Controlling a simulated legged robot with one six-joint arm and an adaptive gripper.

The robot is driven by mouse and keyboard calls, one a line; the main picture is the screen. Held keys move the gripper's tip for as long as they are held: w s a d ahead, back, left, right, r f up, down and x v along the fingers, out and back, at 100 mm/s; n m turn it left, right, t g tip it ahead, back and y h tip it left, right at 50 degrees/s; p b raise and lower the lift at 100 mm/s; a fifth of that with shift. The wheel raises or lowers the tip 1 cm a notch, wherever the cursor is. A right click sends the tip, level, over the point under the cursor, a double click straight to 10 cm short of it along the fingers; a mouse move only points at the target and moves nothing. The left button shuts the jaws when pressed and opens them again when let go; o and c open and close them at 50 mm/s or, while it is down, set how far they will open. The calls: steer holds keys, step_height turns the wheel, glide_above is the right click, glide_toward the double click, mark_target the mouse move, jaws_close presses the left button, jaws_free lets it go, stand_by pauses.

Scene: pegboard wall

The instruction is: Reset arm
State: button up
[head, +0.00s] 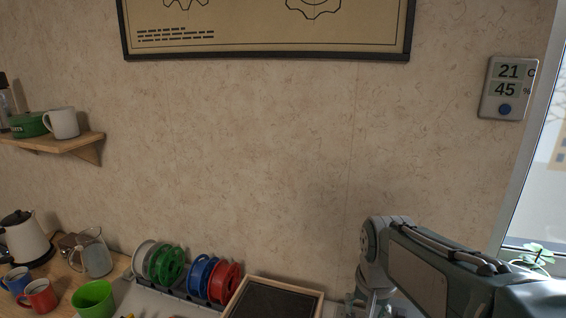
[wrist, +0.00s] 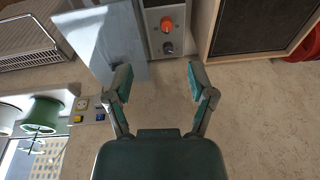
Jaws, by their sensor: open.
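My gripper (wrist: 158,82) is open and empty in the wrist view, its two fingers spread apart with teal pads. Beyond it are a control box with a red knob (wrist: 168,24) and a dark knob, and a pale flat panel (wrist: 112,40) left of the box. The fingers appear in front of these, and I cannot tell how far off they are. In the head view my arm reaches in from the lower right, and its gripper end is out of sight.
Several coloured spools (head: 166,264) stand in a rack near a wood-framed dark board (head: 272,299). Mugs, a green cup (head: 94,298), a glass jug (head: 93,252) and a kettle (head: 27,238) are at lower left. A thermometer display (head: 508,88) hangs on the wall. The wall's middle is clear.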

steer(key=s+r+n+t, duration=0.2)
steer(key=s+n+t, duration=0.1)
steer(key=s, duration=1)
steer(key=shift+s+r+n+t, duration=0.3)
steer(key=shift+s+n, duration=0.1)
steer(key=shift+n, duration=0.2)
steer(key=shift+c, duration=0.4)
stand_by(0.8)
